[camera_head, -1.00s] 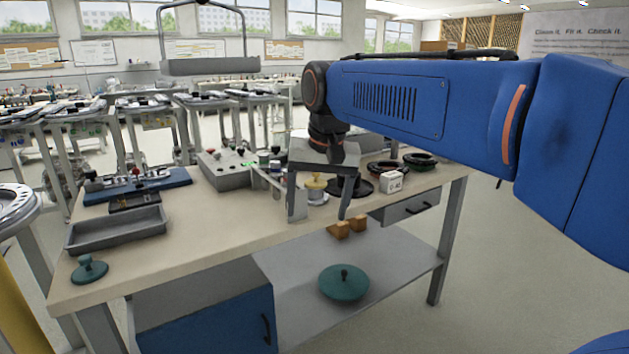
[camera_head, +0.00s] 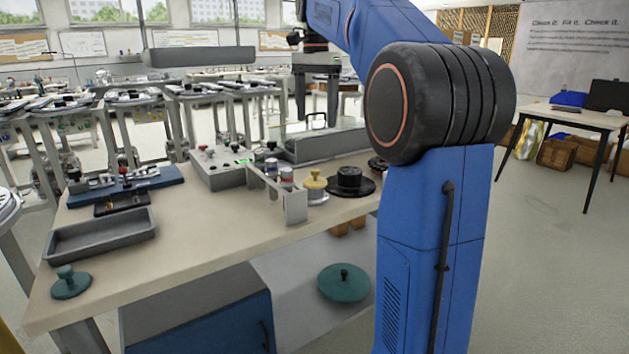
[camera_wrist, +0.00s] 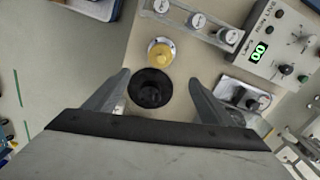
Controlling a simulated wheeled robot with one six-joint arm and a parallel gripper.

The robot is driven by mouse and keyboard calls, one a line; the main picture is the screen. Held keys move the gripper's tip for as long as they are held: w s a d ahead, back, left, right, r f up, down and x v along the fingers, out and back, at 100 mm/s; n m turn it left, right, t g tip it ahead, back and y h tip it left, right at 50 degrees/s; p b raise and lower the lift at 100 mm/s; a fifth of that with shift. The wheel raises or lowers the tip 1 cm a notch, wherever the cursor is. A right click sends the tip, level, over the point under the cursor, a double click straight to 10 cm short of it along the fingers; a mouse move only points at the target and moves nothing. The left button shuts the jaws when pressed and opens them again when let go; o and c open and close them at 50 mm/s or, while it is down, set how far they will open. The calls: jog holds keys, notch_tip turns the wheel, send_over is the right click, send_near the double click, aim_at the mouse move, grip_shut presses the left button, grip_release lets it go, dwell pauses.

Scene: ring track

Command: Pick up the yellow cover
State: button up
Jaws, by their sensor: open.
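The yellow cover (camera_head: 315,182) has a small knob and sits on a pale round base on the bench, beside a grey upright rack. It also shows in the wrist view (camera_wrist: 160,54), just beyond the fingertips. My gripper (camera_head: 317,118) is open and empty, raised above the back of the bench and pointing down. In the wrist view its two fingers (camera_wrist: 160,77) spread either side of a black knobbed cover (camera_wrist: 152,88), with the yellow cover farther up the picture. Nothing is between the fingers at their height that I can make out.
The black cover (camera_head: 350,181) stands close right of the yellow one. A grey control box (camera_head: 222,172) with a green display is to the left. A grey tray (camera_head: 100,236) and a teal cover (camera_head: 70,284) are at the left; another teal cover (camera_head: 344,283) lies on the shelf.

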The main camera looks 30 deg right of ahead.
send_over(316, 170)
notch_tip(316, 170, down, 11)
jog(key=shift+r, duration=0.1)
jog(key=shift+w+f, duration=0.15)
jog(key=shift+f, duration=3.05)
jog(key=c, duration=1.1)
